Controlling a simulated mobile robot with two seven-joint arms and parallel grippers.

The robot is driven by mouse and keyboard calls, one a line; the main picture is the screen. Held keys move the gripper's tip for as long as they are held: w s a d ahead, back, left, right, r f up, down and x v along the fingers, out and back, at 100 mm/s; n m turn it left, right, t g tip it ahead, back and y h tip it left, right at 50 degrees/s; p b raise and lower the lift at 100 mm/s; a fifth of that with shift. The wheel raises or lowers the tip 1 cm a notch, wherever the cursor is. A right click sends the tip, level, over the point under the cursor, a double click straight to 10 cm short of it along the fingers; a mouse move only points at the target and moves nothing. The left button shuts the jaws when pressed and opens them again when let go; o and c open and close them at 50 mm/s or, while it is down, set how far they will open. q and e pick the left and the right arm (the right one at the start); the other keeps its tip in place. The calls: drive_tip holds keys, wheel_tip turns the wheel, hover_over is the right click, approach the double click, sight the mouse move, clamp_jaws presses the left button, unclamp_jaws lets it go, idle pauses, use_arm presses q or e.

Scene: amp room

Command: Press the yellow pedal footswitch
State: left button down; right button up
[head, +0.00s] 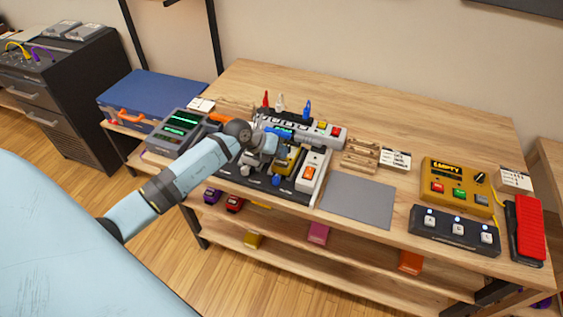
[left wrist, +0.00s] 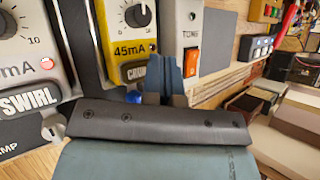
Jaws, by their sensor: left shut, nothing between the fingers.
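The yellow pedal (head: 284,162) sits on the black pedalboard on the wooden bench, partly hidden by my left gripper (head: 270,147). In the left wrist view the yellow pedal (left wrist: 123,38) shows a dial and a "45mA" display. A blue rounded knob (left wrist: 133,97) shows at its lower edge, partly hidden by my gripper; I cannot tell for sure that it is the footswitch. My left gripper is shut and empty, its fingertips (left wrist: 170,72) in front of the pedal's lower right. I cannot tell whether they touch it. My right gripper is not in view.
A grey "SWIRL" pedal (left wrist: 28,60) is to the left and a white pedal with an orange switch (head: 312,170) to the right. A grey mat (head: 358,201) lies bare farther right. A yellow box (head: 455,184), a black three-button unit (head: 455,230) and a red pedal (head: 530,228) stand at right.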

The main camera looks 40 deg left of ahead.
sight(280, 161)
use_arm(q)
drive_tip(key=shift+f, duration=0.1)
idle(0.7)
drive_tip(key=shift+f, duration=0.35)
drive_tip(key=shift+f+b, duration=0.3)
drive_tip(key=shift+f, duration=0.2)
idle(0.9)
drive_tip(key=shift+r+p, duration=0.85)
drive_tip(key=shift+r, duration=0.05)
drive_tip(key=shift+r, duration=0.1)
wheel_tip(280, 161, up, 5)
drive_tip(key=p, duration=0.4)
drive_tip(key=shift+p, duration=0.35)
